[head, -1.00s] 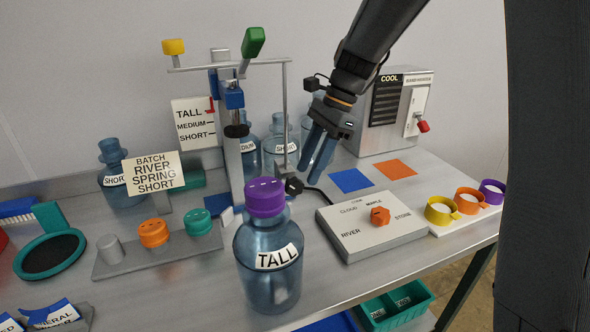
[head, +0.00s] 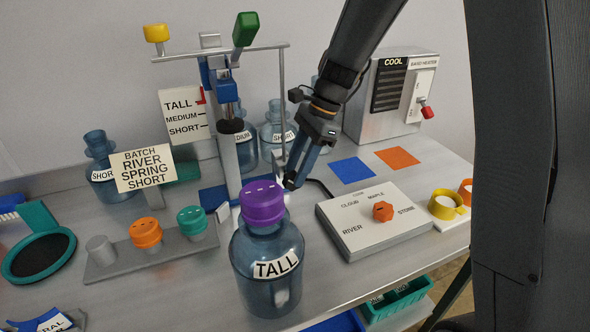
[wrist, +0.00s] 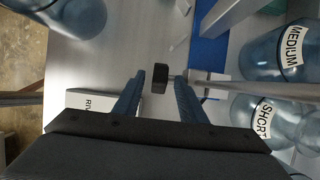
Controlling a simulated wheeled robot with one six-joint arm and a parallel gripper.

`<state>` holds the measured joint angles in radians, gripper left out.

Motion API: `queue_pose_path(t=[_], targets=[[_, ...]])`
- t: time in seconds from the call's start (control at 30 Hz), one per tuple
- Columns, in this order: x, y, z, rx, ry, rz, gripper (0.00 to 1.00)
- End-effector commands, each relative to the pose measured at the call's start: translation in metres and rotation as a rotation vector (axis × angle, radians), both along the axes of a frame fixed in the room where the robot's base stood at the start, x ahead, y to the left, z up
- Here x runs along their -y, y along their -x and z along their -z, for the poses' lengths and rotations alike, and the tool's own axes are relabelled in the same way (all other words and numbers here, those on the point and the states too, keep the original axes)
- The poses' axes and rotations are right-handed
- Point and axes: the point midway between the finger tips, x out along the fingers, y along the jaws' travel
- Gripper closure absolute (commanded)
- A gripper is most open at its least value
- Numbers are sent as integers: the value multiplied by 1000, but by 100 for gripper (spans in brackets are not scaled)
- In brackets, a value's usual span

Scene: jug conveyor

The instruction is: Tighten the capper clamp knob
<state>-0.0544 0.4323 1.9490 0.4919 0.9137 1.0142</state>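The capper (head: 224,120) is an upright stand with a crossbar, a green lever handle (head: 245,29) and a yellow knob (head: 157,33) on top. A sign (head: 185,115) beside it reads TALL, MEDIUM, SHORT, with a red pointer near TALL. A small black knob, which looks like the clamp knob (wrist: 160,77), shows in the wrist view between my fingertips. My gripper (head: 293,176) reaches down right of the capper post, fingers apart. In the wrist view, my gripper (wrist: 158,84) has a visible gap beside the knob. In the head view the fingers mostly hide the knob.
A TALL bottle (head: 267,265) with a purple cap (head: 262,203) stands in front of the capper. A selector box (head: 374,220) with an orange dial lies to the right. Other bottles (head: 276,128) stand behind. The batch sign (head: 143,169) reads RIVER SPRING SHORT.

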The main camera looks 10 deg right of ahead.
Motion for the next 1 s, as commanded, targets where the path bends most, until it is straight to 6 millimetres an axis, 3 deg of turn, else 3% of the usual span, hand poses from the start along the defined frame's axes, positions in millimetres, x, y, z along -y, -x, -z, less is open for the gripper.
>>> queue_pose_path(t=[0.2, 0.43, 0.67, 1.0], targets=[[-6, 2, 12, 0, 1, -3, 62], [-6, 2, 13, 0, 1, -3, 62], [-6, 2, 13, 0, 1, -3, 100], [-4, 1, 14, -12, -40, -1, 100]])
